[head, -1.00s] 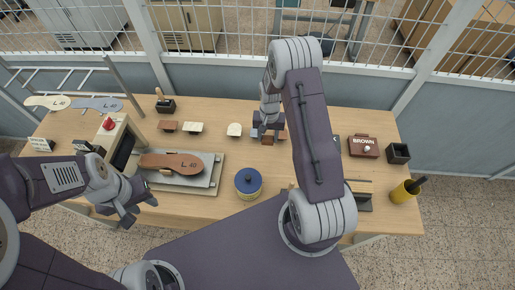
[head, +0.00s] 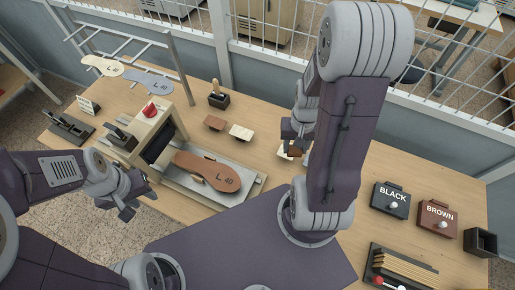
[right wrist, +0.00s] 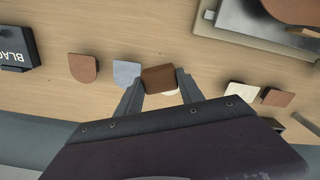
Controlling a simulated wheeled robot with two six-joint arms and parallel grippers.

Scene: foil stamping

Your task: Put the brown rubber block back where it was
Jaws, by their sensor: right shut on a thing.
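My right gripper (right wrist: 160,92) is shut on a brown block (right wrist: 158,76), held between its fingertips. The held block partly covers a cream piece (right wrist: 172,93) lying on the table behind it. In the head view my right gripper (head: 295,138) is over the row of small pieces, close to the cream piece (head: 284,149); my right arm hides much there. Another brown block (right wrist: 83,68) and a grey piece (right wrist: 127,71) lie to the left in the wrist view. A further brown piece (head: 215,122) lies beside a cream one (head: 241,132). My left gripper (head: 137,203) is open and empty.
A press (head: 158,130) with a brown insole (head: 208,171) on its plate stands left of centre. A black box (head: 390,199), a brown box (head: 437,217) and an open holder (head: 481,242) stand at the right. A fence runs behind the table.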

